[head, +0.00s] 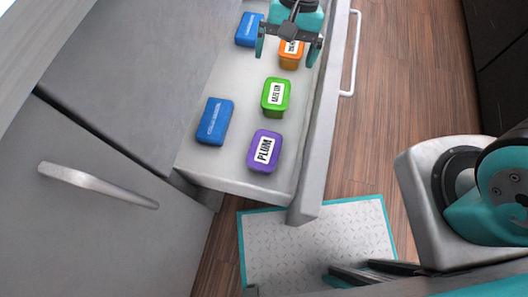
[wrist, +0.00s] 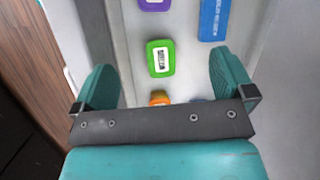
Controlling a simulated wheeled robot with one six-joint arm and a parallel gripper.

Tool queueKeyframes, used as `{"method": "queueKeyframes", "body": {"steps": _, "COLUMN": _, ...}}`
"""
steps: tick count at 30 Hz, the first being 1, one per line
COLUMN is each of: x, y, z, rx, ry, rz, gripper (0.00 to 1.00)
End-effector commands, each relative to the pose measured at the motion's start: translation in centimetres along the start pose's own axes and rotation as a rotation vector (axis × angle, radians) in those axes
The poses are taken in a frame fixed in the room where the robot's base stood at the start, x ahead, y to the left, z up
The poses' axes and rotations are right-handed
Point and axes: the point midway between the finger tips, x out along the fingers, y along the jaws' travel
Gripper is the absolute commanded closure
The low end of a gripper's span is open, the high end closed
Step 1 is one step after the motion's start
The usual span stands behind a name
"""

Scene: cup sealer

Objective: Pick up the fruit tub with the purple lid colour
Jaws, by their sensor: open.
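The fruit tub with the purple lid (head: 264,151), labelled PLUM, sits in the open drawer near its front end in the head view. Only its edge shows at the top of the wrist view (wrist: 154,5). My gripper (head: 286,55) is open and empty above the far part of the drawer, over the orange tub (head: 290,58). In the wrist view my gripper's fingers (wrist: 166,78) stand wide apart, with the green tub (wrist: 160,58) seen between and beyond them. The purple tub lies apart from the gripper, past the green one.
The green tub (head: 276,97) lies between the purple and orange tubs. Blue tubs (head: 214,121) lie along the drawer's left side. The drawer's front wall (head: 318,150) and handle (head: 352,60) border the right. A grey cabinet door (head: 90,215) stands at left.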

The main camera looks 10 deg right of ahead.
Motion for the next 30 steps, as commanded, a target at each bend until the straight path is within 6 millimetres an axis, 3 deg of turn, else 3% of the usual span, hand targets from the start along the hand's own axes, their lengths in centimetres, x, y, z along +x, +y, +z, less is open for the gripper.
{"method": "queueKeyframes", "body": {"steps": 1, "x": 5.3, "y": 0.5, "z": -1.9, "rx": 0.050, "ry": -0.021, "rz": 0.019, "gripper": 0.00}}
{"method": "queueKeyframes", "body": {"steps": 3, "x": 9.0, "y": 0.8, "z": -3.4, "rx": 0.114, "ry": -0.035, "rz": 0.038, "gripper": 0.00}}
{"method": "queueKeyframes", "body": {"steps": 6, "x": 12.8, "y": 1.1, "z": -4.6, "rx": 0.181, "ry": -0.049, "rz": 0.060, "gripper": 0.00}}
{"method": "queueKeyframes", "body": {"steps": 14, "x": 17.4, "y": 1.6, "z": -5.3, "rx": 0.232, "ry": -0.060, "rz": 0.079, "gripper": 0.00}}
{"method": "queueKeyframes", "body": {"steps": 24, "x": 25.0, "y": 2.1, "z": -4.8, "rx": 0.229, "ry": -0.060, "rz": 0.078, "gripper": 0.00}}
{"method": "queueKeyframes", "body": {"steps": 30, "x": 27.0, "y": 2.2, "z": -4.5, "rx": 0.228, "ry": -0.058, "rz": 0.077, "gripper": 0.00}}
